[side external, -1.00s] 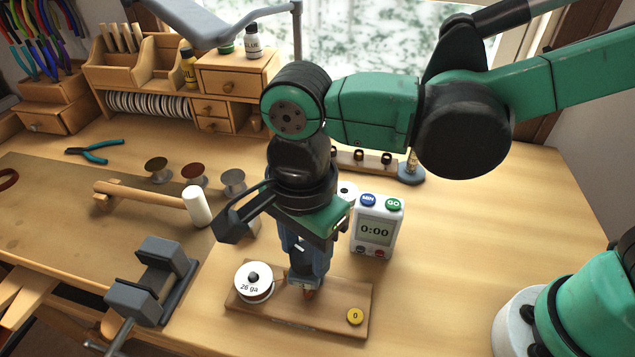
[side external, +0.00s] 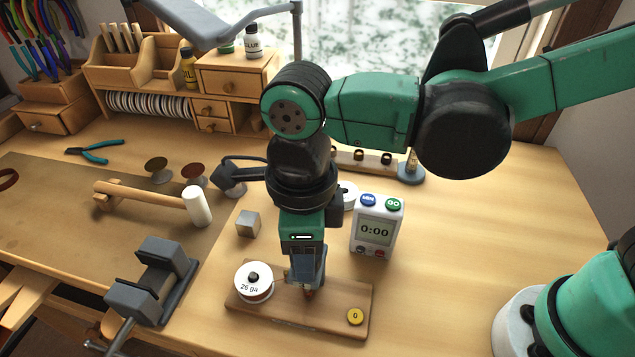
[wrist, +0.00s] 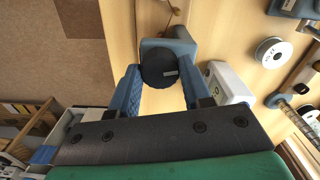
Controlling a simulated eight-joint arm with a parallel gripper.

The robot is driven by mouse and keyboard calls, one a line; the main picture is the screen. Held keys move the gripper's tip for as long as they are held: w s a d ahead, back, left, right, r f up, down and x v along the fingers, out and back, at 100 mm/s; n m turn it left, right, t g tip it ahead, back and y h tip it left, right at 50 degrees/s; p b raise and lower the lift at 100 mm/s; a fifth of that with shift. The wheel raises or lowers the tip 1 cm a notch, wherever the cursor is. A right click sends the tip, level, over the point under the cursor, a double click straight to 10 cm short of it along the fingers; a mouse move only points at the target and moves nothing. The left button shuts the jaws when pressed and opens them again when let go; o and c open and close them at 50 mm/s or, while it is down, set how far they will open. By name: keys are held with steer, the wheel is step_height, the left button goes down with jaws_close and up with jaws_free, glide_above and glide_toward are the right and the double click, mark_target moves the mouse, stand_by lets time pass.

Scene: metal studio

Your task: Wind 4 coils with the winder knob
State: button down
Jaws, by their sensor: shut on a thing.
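The wooden winder board (side external: 335,325) lies near the table's front edge. A white spool marked 26 ga (side external: 253,283) sits on its left end. A round yellow counter (side external: 355,316) on its right end reads 0. My gripper (side external: 307,289) points straight down over the middle of the board, with its fingertips low at the winder. In the wrist view, my gripper (wrist: 160,62) has its blue fingers on both sides of a round black knob (wrist: 157,70) with a light mark, and is shut on it. In the side view the fingers hide the knob.
A timer (side external: 377,228) reading 0:00 stands close behind the board on the right. A small grey cube (side external: 248,223) is behind the board. A vise (side external: 150,284) stands to the left, with a mallet (side external: 150,198) behind it. The table right of the board is clear.

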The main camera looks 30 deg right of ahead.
steer(key=shift+m, duration=0.6)
steer(key=shift+c, duration=1.9)
jaws_free()
steer(key=shift+r, duration=2.8)
